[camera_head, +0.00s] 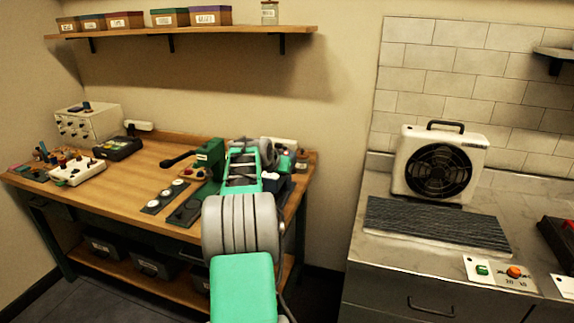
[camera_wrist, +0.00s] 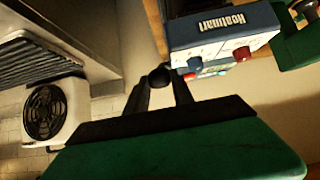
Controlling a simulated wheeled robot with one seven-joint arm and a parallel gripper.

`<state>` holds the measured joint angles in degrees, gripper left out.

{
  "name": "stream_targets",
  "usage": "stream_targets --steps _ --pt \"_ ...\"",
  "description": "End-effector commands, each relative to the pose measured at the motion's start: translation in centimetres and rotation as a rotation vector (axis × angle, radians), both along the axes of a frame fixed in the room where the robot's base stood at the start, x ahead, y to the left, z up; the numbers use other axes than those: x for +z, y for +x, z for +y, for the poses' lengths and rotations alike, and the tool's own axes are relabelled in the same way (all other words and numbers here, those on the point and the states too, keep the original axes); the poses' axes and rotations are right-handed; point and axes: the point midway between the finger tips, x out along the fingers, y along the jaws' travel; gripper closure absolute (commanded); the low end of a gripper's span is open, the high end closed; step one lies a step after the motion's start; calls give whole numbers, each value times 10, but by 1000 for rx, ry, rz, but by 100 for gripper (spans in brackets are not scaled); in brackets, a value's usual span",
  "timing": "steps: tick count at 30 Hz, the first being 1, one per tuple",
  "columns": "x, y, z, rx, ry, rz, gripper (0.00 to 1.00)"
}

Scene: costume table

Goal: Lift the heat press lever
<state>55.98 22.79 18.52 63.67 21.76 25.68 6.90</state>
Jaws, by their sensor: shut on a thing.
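In the wrist view, my gripper (camera_wrist: 161,82) is shut on a round black knob (camera_wrist: 160,76), which sits between its two dark fingers and looks like the end of the press lever. The lever's shaft is not clearly visible. A blue and white control box lettered "Heatmart" (camera_wrist: 222,38), with a blue and a red knob, is just beyond and right of the fingers. It shows partly in the head view as a dark blue box (camera_head: 279,184) at the right end of the workbench. There, my arm hides most of the press and the gripping point.
A green hand press (camera_head: 209,158) with a black handle stands left of my arm on the wooden workbench (camera_head: 146,160). A dark strip with round pieces (camera_head: 164,196) lies beside it. A fan heater (camera_head: 440,165) stands on the right counter. A shelf (camera_head: 190,33) with boxes hangs above.

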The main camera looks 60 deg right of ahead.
Motion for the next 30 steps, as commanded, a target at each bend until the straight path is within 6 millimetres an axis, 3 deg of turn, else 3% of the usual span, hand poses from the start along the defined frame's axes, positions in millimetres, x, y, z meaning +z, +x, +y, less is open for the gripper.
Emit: stream_targets --steps 1,18,19,26,30 --pt "9 3 -2 5 -10 -5 100" --pt "15 5 -6 6 -22 -10 100" --pt "15 5 -6 6 -23 -10 70" --pt "12 7 -3 9 -16 -7 51" --pt "11 7 -3 10 -13 -6 49"
